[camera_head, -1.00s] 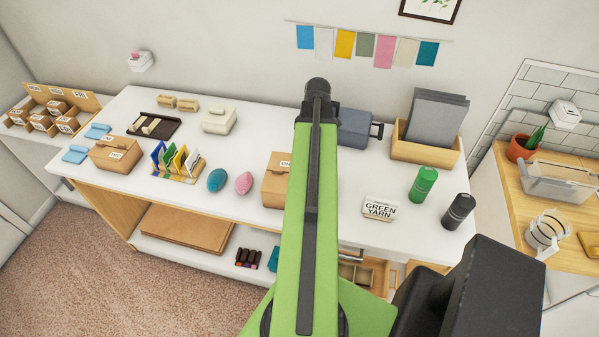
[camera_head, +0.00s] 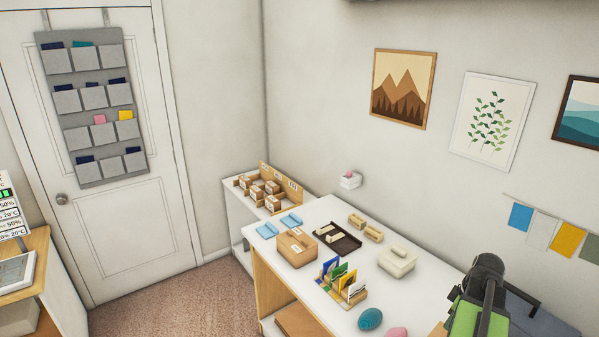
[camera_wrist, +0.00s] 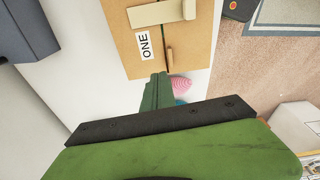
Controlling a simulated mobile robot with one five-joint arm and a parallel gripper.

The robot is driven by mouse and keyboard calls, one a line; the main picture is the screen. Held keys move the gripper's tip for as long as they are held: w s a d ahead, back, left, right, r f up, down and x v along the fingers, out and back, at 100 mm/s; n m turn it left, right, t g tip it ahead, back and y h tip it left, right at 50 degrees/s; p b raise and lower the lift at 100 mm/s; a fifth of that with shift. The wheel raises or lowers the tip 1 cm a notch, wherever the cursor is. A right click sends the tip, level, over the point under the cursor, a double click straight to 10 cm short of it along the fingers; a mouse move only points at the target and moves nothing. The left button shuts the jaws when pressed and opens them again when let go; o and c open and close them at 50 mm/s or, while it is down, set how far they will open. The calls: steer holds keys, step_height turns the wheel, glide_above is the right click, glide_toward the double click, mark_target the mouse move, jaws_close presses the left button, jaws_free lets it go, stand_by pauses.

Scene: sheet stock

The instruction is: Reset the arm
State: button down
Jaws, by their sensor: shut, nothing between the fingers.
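My gripper (camera_wrist: 156,92) shows in the wrist view as dark green fingers. They are shut with nothing between them. Their tips lie at the lower edge of a cardboard box (camera_wrist: 180,62) labelled "ONE"; I cannot tell whether they touch it. In the head view my green and black arm (camera_head: 478,305) stands at the lower right, over the white table (camera_head: 325,210). The gripper itself is not visible there.
A pink rounded object (camera_wrist: 181,84) lies beside the fingers, with a teal one partly hidden. The table holds a carton (camera_head: 297,247), a card rack (camera_head: 342,284), a dark tray (camera_head: 337,238) and a cream box (camera_head: 396,262). Carpeted floor (camera_head: 180,305) lies left of it.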

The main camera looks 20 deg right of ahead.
steer(key=w+a+f+n+b, duration=0.35)
steer(key=w+a, duration=0.45)
steer(key=a, duration=0.5)
steer(key=w+a+f+n+b, duration=0.2)
steer(key=w+a+f, duration=0.2)
steer(key=w+a, duration=0.65)
steer(key=s+a+f+m+b, duration=0.1)
steer(key=a+m, duration=0.4)
steer(key=a, duration=0.5)
steer(key=s+a+f+m+g+b, duration=0.1)
steer(key=a+m, duration=0.4)
steer(key=a, duration=0.6)
steer(key=shift+s+a+f+m+g+h+b, duration=0.3)
steer(key=shift+s+f+m+h+b, duration=0.15)
steer(key=shift+f+b, duration=0.5)
